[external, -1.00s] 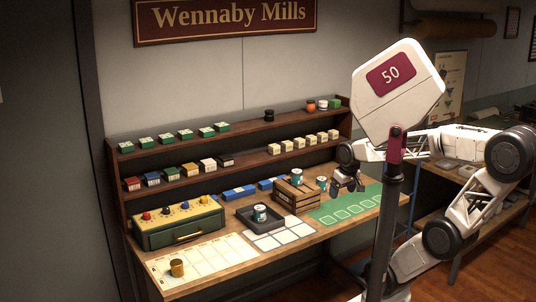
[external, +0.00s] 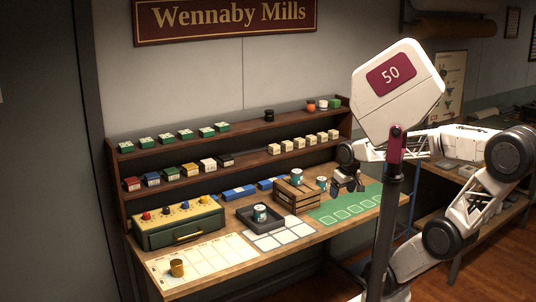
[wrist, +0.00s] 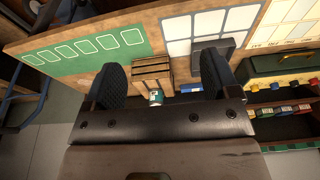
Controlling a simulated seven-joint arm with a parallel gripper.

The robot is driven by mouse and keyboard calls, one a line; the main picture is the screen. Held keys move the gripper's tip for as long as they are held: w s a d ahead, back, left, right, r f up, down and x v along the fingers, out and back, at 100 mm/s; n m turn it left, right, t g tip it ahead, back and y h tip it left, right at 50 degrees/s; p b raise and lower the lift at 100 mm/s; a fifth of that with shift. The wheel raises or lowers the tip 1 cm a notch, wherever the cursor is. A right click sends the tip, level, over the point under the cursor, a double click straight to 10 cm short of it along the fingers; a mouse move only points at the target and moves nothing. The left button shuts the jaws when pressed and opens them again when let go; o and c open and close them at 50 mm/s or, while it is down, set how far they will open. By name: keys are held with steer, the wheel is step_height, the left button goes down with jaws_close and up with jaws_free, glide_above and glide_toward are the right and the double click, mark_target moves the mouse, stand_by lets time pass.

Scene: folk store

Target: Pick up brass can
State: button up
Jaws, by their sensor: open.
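The brass can (external: 177,268) is a small gold-coloured cylinder. It stands upright on the cream gridded mat (external: 205,259) at the front left of the bench in the external view. I cannot make it out in the wrist view. My gripper (external: 348,188) is far to the right of the can, above the green mat and beside the wooden crate. In the wrist view my gripper (wrist: 162,76) has its two dark fingers wide apart with nothing held between them.
A wooden crate (external: 297,200) with teal-labelled cans is near my gripper. A dark tray (external: 262,222) holding another can and a green drawer box (external: 180,235) stand between gripper and brass can. Shelves (external: 240,150) with small boxes line the back. The cream mat is mostly clear.

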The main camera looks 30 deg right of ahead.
steer(key=w+a+f+m+y, duration=0.25)
steer(key=w+a, duration=0.25)
steer(key=a, duration=0.6)
steer(key=w+a+f+m+g+y, duration=0.1)
steer(key=w+a+m+y, duration=0.4)
steer(key=a, duration=0.6)
steer(key=w+a+f+m+y, duration=0.2)
steer(key=w+a, duration=0.4)
steer(key=a, duration=0.4)
steer(key=m+t+y, duration=0.2)
steer(key=m+y, duration=0.1)
steer(key=m, duration=0.8)
glide_toward(177, 268)
steer(key=shift+w+f, duration=1.1)
steer(key=shift+w, duration=0.1)
steer(key=shift+a+f+m+y, duration=0.2)
steer(key=shift+f+m+y, duration=0.05)
steer(key=shift+x, duration=1.3)
